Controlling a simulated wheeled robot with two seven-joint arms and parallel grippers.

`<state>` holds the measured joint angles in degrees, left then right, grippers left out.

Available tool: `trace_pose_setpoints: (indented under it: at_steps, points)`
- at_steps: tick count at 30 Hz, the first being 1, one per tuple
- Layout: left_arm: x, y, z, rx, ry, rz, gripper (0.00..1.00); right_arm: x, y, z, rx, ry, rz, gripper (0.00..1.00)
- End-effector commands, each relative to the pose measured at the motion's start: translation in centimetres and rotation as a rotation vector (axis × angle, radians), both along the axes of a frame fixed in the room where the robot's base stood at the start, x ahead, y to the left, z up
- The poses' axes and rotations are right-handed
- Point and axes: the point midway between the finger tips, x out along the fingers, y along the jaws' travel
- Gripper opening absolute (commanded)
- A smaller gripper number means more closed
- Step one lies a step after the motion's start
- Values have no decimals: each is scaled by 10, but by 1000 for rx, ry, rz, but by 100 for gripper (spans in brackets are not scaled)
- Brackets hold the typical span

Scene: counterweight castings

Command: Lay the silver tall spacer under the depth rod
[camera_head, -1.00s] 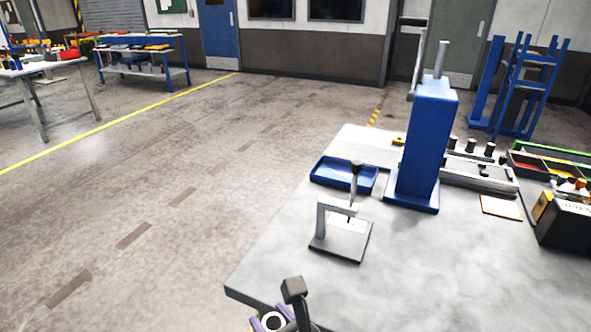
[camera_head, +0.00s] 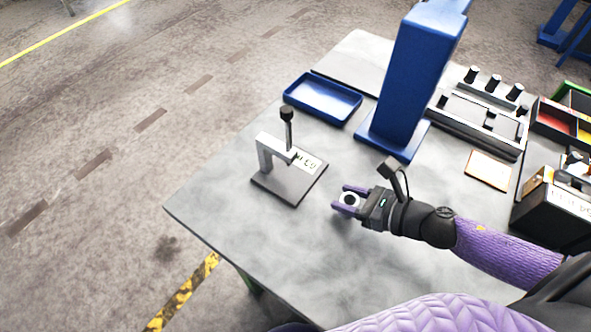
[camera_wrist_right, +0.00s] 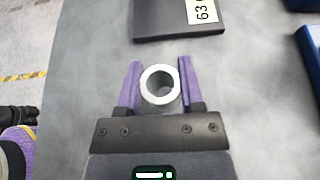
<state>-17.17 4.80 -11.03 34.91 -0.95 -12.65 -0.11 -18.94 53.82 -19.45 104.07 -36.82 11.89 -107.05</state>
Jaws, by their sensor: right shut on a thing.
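The silver tall spacer (camera_wrist_right: 145,83) is a ring-shaped tube seen from above. It stands between the two purple fingers of my right gripper (camera_wrist_right: 160,88), which is shut on it. In the head view the spacer (camera_head: 350,200) shows at the fingertips of my right gripper (camera_head: 348,198), over the table right of the gauge. The depth rod (camera_head: 289,135) is a dark upright rod with a black knob, held by a silver arm above a dark base plate (camera_head: 284,187) with a white label. The base plate's near edge (camera_wrist_right: 180,32) shows ahead of the fingers in the wrist view.
A blue tray (camera_head: 322,98) lies behind the gauge. A tall blue column stand (camera_head: 412,80) rises to its right. A tan card (camera_head: 488,170), a fixture with black knobs (camera_head: 480,122) and a dark box (camera_head: 550,215) stand farther right. The table's near-left part is clear.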

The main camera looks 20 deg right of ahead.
Motion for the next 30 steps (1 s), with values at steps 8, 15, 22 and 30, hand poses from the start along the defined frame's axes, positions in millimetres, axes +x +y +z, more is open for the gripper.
trace_pose_setpoints:
  at_steps: [8, 15, 22, 30]
  points:
    - [1, 9, 16, 14, -3, -6, 59, 57, 44, 4, 1, -5, -2, 0]
    - [5, 7, 21, 10, -12, -10, 59, 86, 66, 3, 2, -4, -2, 0]
    - [5, 3, 18, 5, -13, -8, 59, 97, 76, -7, 1, 2, -2, 0]
    - [4, -1, 17, -2, -11, -5, 59, 97, 76, -8, 0, 1, -1, 59]
